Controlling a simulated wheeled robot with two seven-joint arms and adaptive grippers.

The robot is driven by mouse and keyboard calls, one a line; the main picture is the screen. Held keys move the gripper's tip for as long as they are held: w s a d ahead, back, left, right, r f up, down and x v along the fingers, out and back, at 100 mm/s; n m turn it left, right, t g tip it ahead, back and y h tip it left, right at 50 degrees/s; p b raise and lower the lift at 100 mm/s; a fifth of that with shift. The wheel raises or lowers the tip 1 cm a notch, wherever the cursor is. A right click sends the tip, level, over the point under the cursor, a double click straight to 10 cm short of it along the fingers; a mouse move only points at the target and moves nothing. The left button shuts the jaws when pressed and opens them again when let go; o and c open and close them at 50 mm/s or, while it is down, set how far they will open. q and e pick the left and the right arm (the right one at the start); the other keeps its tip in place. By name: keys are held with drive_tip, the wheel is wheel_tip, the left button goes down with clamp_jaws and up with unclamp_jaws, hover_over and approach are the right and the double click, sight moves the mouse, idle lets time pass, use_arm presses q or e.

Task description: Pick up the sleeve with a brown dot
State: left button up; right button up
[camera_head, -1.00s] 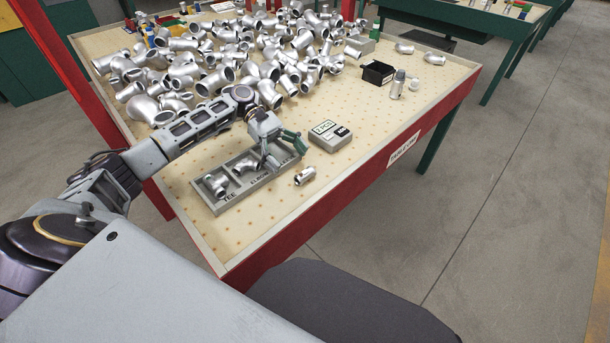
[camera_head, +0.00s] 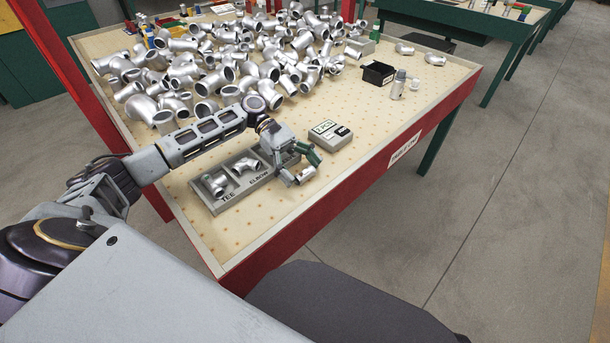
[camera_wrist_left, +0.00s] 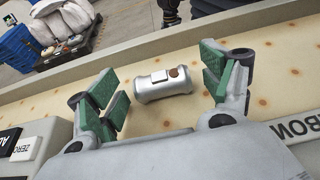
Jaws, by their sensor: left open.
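The sleeve (camera_wrist_left: 162,84) is a short silver cylinder with a brown dot and a small pale square on its side. In the left wrist view it lies on the table between the fingers, apart from both green pads. My left gripper (camera_wrist_left: 165,88) is open and empty around it. In the head view the left gripper (camera_head: 299,168) hovers at the sleeve (camera_head: 305,175), which the fingers partly hide. My right gripper is not in view.
A grey tray (camera_head: 228,204) marked TEE and ELBOW holds fittings left of the gripper. A grey scale (camera_head: 330,136) stands just behind. A large pile of silver pipe fittings (camera_head: 220,75) covers the back left. A black bin (camera_head: 378,73) is further right. The front right tabletop is clear.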

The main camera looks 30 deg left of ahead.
use_arm(q)
drive_tip(key=shift+c, duration=0.5)
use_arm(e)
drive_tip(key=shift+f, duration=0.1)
use_arm(q)
drive_tip(key=c, duration=1.1)
drive_tip(key=shift+r, duration=0.2)
drive_tip(key=shift+r, duration=0.45)
drive_tip(key=shift+r+p, duration=3.5)
drive_tip(key=shift+r, duration=9.95)
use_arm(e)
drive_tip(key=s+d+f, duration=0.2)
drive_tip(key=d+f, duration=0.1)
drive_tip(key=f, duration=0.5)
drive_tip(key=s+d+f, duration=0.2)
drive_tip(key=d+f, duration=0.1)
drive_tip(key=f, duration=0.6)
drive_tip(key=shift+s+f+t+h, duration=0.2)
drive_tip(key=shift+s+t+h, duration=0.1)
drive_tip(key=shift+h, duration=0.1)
